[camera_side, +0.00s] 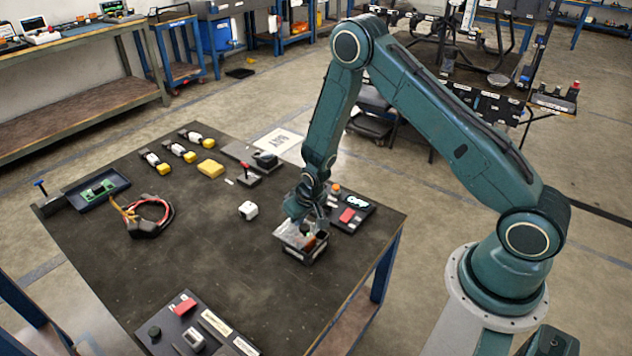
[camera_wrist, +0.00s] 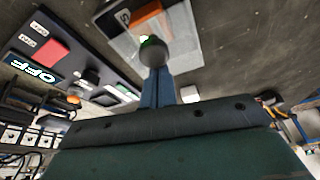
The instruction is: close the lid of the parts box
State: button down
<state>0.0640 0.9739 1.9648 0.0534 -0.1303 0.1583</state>
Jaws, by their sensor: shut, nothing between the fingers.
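The parts box (camera_side: 303,256) is a small dark box near the right edge of the black table in the side view, with orange and dark parts showing in it. A pale, see-through panel (camera_side: 287,233), seemingly its lid, shows at its left; its exact angle is unclear. My gripper (camera_side: 320,222) points down at the box's far right side. In the wrist view my shut gripper (camera_wrist: 157,72) has its fingertips at a dark round knob (camera_wrist: 153,52), overlapping the box's clear panel (camera_wrist: 183,38). I cannot tell whether they touch. An orange part (camera_wrist: 148,12) shows beyond.
A dark control panel with a red block (camera_side: 347,215) and an "OFF" label stands close behind the box. A white cube (camera_side: 248,209) lies to the left.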

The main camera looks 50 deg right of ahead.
aim_at(309, 227)
jog(key=shift+s, duration=1.8)
jog(key=shift+f, duration=0.1)
jog(key=shift+w+d, duration=0.25)
jog(key=shift+w, duration=0.75)
jog(key=shift+w+d, duration=0.2)
jog(key=shift+w, duration=0.75)
jog(key=shift+w+r, duration=0.2)
jog(key=shift+r, duration=0.15)
jog(key=v, duration=0.9)
jog(key=shift+r, duration=0.3)
jog(key=shift+s, duration=0.15)
